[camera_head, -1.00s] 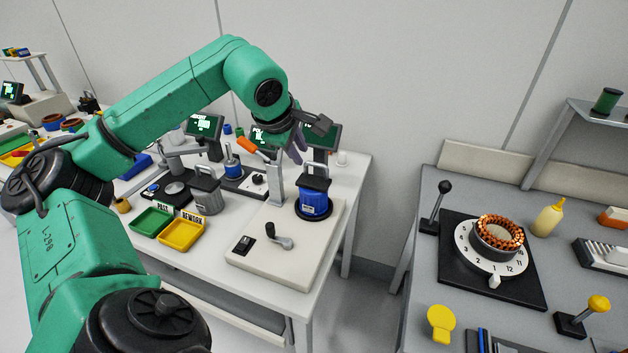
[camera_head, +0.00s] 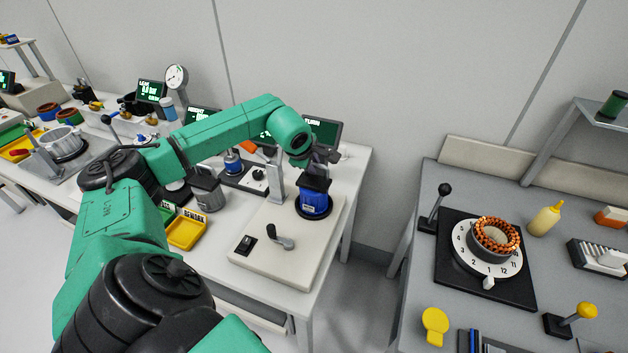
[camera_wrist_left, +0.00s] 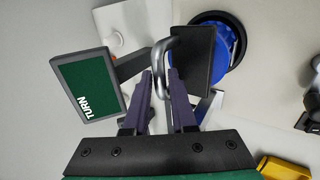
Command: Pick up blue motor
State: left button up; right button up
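The blue motor (camera_head: 314,203) stands upright on a round black base on the pale fixture plate, under a black block (camera_head: 315,184). In the left wrist view the motor (camera_wrist_left: 232,52) shows at upper right, partly hidden by the black block (camera_wrist_left: 193,62). My left gripper (camera_head: 322,160) is just above the block in the head view; its fingers are hard to make out there. In the left wrist view the gripper (camera_wrist_left: 161,78) has its two purple fingers apart. A bent silver bar (camera_wrist_left: 160,52) shows at their tips; I cannot tell whether they touch it. My right gripper is out of view.
A grey post (camera_head: 276,182) stands left of the motor, and a crank (camera_head: 282,240) sits in front. A screen (camera_head: 322,130) is behind, showing "TURN" in the wrist view (camera_wrist_left: 88,88). A yellow tray (camera_head: 187,232) lies left. A grey bench (camera_head: 385,318) stands right across a gap.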

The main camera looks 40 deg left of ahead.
pick_arm(q)
jog(key=shift+w+f, duration=0.1)
jog(key=shift+f, duration=0.1)
grip_shut()
dwell(1.1)
jog(key=shift+w+r, duration=0.1)
jog(key=shift+r, duration=0.05)
